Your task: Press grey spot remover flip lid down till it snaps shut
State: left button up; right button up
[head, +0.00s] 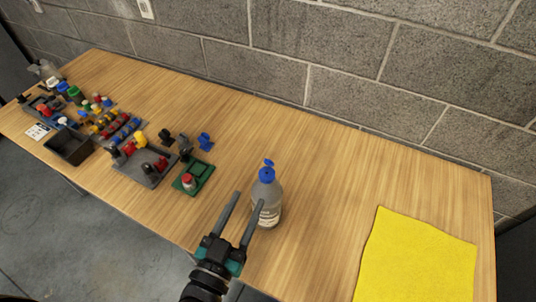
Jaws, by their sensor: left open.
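The grey spot remover bottle (269,203) stands upright on the wooden table. It has a blue cap, and its blue flip lid (268,162) is tilted up at the top. My left gripper (248,203) is open, with its two fingers apart. One fingertip overlaps the front left of the bottle in the view; I cannot tell whether it touches. The other finger is to the left of the bottle. Nothing is seen between the fingers. My right gripper is not in view.
A yellow cloth (418,262) lies at the right of the table. A green tray with a red part (194,178) and a grey holder (147,166) stand to the left. Several small coloured parts and a dark bin (68,146) are further left. A block wall runs behind.

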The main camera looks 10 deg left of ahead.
aim_at(268, 160)
pick_arm(q)
jog(key=x, duration=1.2)
jog(key=shift+w+d+f+p, duration=0.1)
jog(key=shift+w+p, duration=0.2)
jog(key=shift+p, duration=0.05)
grip_shut()
